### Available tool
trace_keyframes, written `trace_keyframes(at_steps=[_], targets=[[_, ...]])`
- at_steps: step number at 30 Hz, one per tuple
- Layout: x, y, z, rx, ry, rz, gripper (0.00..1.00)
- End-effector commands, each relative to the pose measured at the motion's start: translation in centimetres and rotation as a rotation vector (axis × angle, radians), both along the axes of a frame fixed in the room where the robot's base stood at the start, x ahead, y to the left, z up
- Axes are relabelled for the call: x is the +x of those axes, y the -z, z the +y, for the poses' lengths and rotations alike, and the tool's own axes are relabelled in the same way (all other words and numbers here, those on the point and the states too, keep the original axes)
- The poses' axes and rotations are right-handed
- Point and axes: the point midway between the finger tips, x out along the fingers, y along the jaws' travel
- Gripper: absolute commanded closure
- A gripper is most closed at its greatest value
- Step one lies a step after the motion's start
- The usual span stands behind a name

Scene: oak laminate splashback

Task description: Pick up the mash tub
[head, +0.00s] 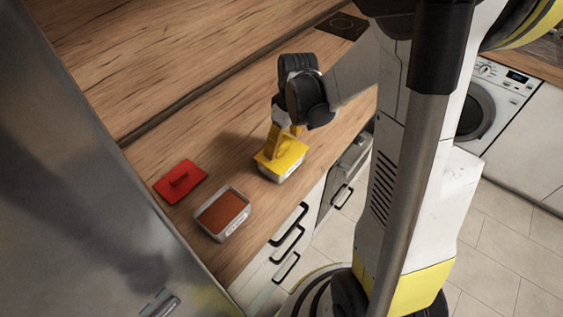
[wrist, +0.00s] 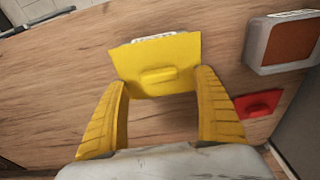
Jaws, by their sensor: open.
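A pale tub (head: 284,176) with a yellow lid (head: 281,153) stands on the wooden counter. In the wrist view its yellow lid (wrist: 155,52) and raised handle lie ahead, between and just beyond my fingertips. A second pale tub (head: 239,231) stands to the left, uncovered and full of a reddish-brown content (head: 222,211); it also shows in the wrist view (wrist: 258,48). Labels on both are too small to read, so I cannot tell which is the mash tub. My gripper (wrist: 162,78) is open and empty, its yellow fingers right above the yellow lid.
A red lid (head: 180,182) with a handle lies on the counter (head: 165,155) behind the open tub. A grey fridge-like panel (head: 100,190) bounds the left. Drawers with black handles (head: 289,225) are below the front edge. A dark hob (head: 342,25) is at the far end.

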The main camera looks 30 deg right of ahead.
Motion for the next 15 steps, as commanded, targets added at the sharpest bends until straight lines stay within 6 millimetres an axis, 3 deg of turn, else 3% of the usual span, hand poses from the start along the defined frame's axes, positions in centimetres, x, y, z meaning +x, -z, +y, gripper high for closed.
trace_keyframes(at_steps=[1,5,12,15], targets=[[0.1,1.2,0.0,0.0,0.0,0.0,0.21],[0.4,3.0,0.1,0.0,0.0,0.0,0.21],[0.4,3.2,0.2,0.0,0.0,0.0,0.21],[0.4,3.1,0.2,0.0,0.0,0.0,0.51]])
